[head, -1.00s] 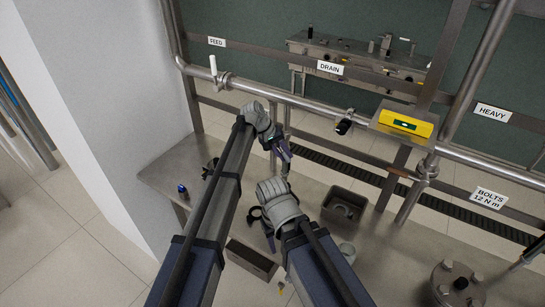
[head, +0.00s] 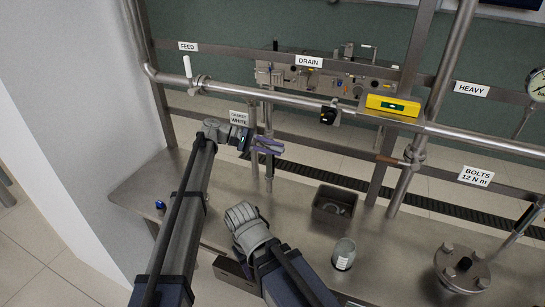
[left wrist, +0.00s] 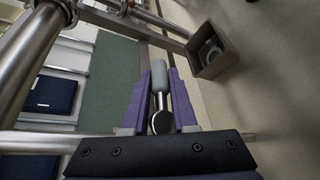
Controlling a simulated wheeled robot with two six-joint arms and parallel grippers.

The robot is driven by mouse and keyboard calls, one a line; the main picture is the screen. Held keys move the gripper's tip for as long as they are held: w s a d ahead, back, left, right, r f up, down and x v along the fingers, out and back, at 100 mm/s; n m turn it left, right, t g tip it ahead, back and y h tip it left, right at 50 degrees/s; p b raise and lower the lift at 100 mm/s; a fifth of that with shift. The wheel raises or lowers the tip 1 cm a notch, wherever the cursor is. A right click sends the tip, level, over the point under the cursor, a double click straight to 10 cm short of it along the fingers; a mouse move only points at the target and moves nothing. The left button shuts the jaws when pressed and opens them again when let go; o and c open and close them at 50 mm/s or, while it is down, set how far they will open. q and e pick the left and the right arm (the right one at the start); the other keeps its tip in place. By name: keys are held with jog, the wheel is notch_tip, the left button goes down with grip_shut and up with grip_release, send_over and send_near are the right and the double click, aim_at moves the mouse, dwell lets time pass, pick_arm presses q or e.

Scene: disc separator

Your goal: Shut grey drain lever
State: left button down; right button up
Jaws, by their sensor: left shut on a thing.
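My left gripper (head: 267,146), with purple fingers, is at the vertical drain pipe below the DRAIN label (head: 309,61). In the left wrist view, the grey drain lever (left wrist: 159,78) lies between the two purple fingers, which are shut on it. Its grey grip points away from the palm, and a bare metal stem runs back to a dark round end near the palm. In the head view the fingers hide most of the lever. My right arm's wrist shows low in the middle of the head view; its fingers are hidden.
A white-handled feed valve (head: 187,68) and a black-knobbed valve (head: 328,115) sit on the horizontal pipe. A yellow level (head: 393,105) rests to the right. On the bench stand a grey bin (head: 334,206), a jar (head: 343,254) and a bolted flange (head: 462,268).

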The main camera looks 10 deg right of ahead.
aim_at(267, 145)
pick_arm(q)
jog(key=shift+s+a+g+h+b, duration=0.1)
jog(key=shift+g+h+b, duration=0.2)
jog(key=shift+h+b, duration=0.25)
pick_arm(e)
jog(key=shift+f, duration=0.9)
pick_arm(q)
jog(key=shift+r, duration=0.1)
jog(key=c, duration=0.9)
grip_release()
jog(key=shift+o, duration=0.9)
jog(key=shift+w+r, duration=0.1)
jog(key=shift+w, duration=0.1)
jog(key=p+v, duration=0.1)
jog(key=v, duration=0.6)
jog(key=shift+a+r+p, duration=0.1)
jog(key=shift+a+p, duration=0.2)
pick_arm(e)
jog(key=shift+r, duration=0.8)
